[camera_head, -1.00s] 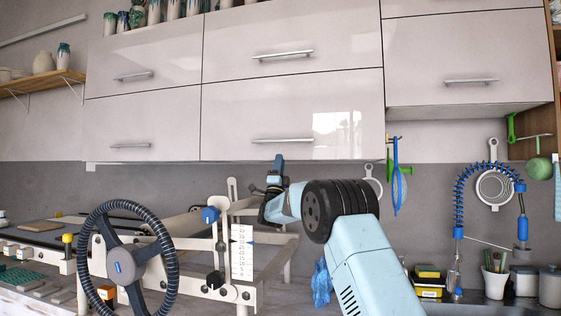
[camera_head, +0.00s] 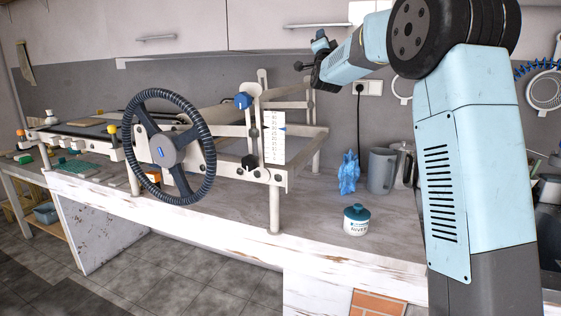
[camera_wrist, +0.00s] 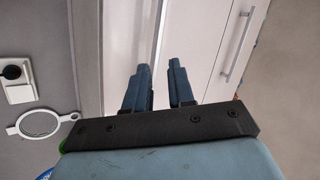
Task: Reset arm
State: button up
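My arm rises on the right side of the head view and bends left at a dark round joint. My gripper (camera_head: 318,42) is at its far end, raised in front of the wall just below the upper cabinets (camera_head: 273,24). In the wrist view my gripper (camera_wrist: 159,68) shows two blue fingers with a gap between them and nothing in it. Cabinet fronts lie beyond the fingertips, apart from them.
A slab roller with a black wheel (camera_head: 168,147) stands on the worn worktop (camera_head: 318,215) left of my arm. A teal-lidded jar (camera_head: 356,220), blue crumpled cloth (camera_head: 349,173) and grey pitcher (camera_head: 381,170) stand nearby. A strainer (camera_wrist: 38,121) hangs on the wall.

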jog(key=s+d+f+n+g, duration=0.3)
jog(key=s+f+g, duration=0.3)
jog(key=s+f, duration=0.5)
jog(key=s+d+f+n+g+y, duration=0.1)
jog(key=s+d+f+n+g, duration=0.2)
jog(key=s+f, duration=0.7)
jog(key=s+d+f+n+g, duration=0.3)
jog(key=s+f+n+g, duration=0.3)
jog(key=s, duration=2.9)
notch_tip(320, 180, down, 6)
jog(key=g, duration=0.4)
jog(key=shift+s+r, duration=0.2)
jog(key=shift+s, duration=0.2)
jog(key=shift+d, duration=0.15)
